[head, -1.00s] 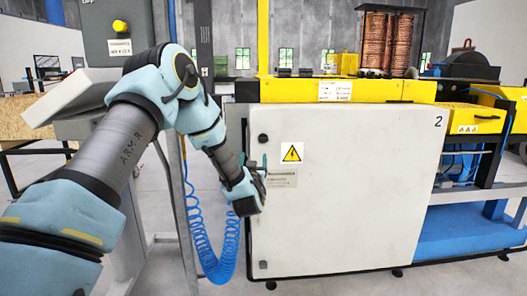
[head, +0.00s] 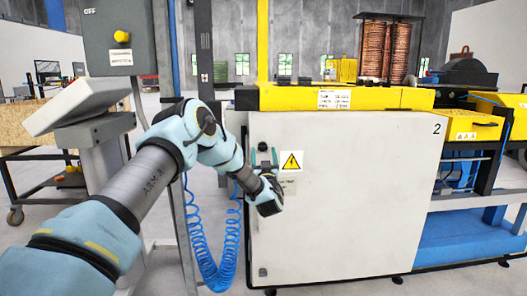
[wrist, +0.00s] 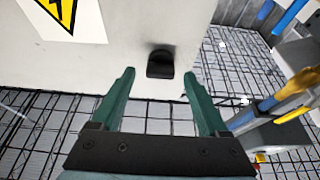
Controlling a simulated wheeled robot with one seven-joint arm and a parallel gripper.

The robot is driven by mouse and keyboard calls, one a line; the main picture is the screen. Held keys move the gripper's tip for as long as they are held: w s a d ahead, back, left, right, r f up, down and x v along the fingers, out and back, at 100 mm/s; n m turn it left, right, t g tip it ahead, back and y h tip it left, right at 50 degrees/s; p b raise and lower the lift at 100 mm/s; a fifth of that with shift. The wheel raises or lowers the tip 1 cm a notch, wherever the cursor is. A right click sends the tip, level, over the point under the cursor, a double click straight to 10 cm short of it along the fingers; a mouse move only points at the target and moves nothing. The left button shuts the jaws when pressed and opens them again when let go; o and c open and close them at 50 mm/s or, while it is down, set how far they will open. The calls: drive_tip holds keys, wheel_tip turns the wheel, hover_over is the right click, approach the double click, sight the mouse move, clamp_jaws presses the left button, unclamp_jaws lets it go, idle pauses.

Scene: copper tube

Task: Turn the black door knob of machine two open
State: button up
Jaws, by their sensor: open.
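The white door (head: 345,210) of the machine marked 2 stands closed. Its upper black knob (head: 262,146) is near the door's upper left edge, beside a yellow warning sign (head: 291,161). My gripper (head: 264,155) is in front of the door just at this knob, its green fingers to either side of it in the head view. In the wrist view, the knob (wrist: 160,63) appears between the tips of my open gripper (wrist: 159,73), which holds nothing. I cannot tell how deep the fingers reach around it.
A second black knob (head: 263,272) sits low on the door. A blue coiled hose (head: 206,250) hangs left of the machine beside a grey post. A control box (head: 122,35) with a yellow button stands at the left.

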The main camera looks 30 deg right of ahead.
drive_tip(key=shift+w+d+r, duration=0.15)
drive_tip(key=shift+w, duration=0.2)
drive_tip(key=shift+c, duration=0.2)
clamp_jaws()
